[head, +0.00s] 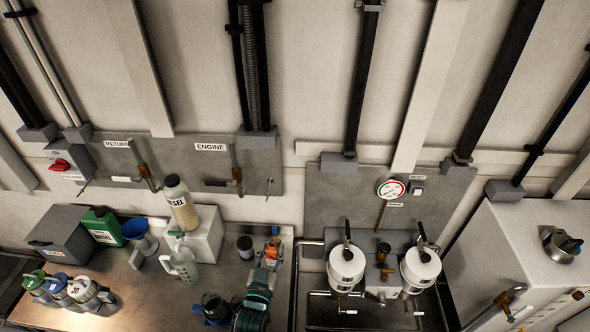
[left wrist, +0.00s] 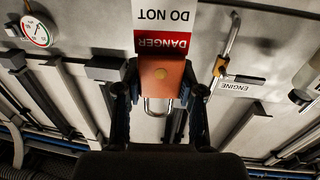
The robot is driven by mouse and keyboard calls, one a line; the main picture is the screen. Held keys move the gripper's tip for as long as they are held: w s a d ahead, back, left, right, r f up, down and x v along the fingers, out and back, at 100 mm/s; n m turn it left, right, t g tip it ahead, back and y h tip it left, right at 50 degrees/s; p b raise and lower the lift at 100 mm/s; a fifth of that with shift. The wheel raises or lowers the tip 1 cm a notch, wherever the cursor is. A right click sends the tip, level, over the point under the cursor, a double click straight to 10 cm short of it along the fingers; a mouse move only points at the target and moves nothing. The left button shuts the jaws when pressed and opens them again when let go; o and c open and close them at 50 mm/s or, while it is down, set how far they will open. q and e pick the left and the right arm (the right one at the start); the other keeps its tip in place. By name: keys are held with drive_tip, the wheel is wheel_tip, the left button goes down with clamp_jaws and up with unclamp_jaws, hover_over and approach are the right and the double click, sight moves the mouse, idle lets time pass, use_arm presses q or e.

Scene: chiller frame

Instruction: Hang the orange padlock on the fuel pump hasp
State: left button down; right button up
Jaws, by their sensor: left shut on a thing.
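The orange padlock (left wrist: 165,78) is between the two fingers of my left gripper (left wrist: 160,88) in the left wrist view, gripped at its body. Its metal shackle (left wrist: 147,106) points down in that picture. A red and white danger tag (left wrist: 162,30) shows behind the body, upside down. I cannot make out my left gripper or the padlock for certain in the head view. A teal and orange machine (head: 255,297), possibly the fuel pump, stands on the bench at the lower middle. I cannot pick out its hasp. My right gripper is not in view.
The bench (head: 130,288) carries a green can (head: 103,226), a blue funnel (head: 140,236), a clear jug (head: 182,266) and a diesel bottle (head: 181,203). A gauge (head: 391,188) is on the wall panel. Two white canisters (head: 346,268) stand at the right, beside a large grey cabinet (head: 525,245).

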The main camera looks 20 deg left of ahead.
use_arm(q)
wheel_tip(320, 180, up, 2)
drive_tip(key=s+a+r+n+y, duration=0.1)
drive_tip(key=s+a+n+y, duration=0.1)
drive_tip(key=a, duration=0.1)
drive_tip(key=f+p+x, duration=0.2)
drive_tip(key=p+x, duration=0.1)
drive_tip(key=x, duration=1.5)
drive_tip(key=shift+m, duration=0.3)
drive_tip(key=shift+f, duration=0.15)
drive_tip(key=shift+f, duration=0.3)
drive_tip(key=c, duration=0.7)
unclamp_jaws()
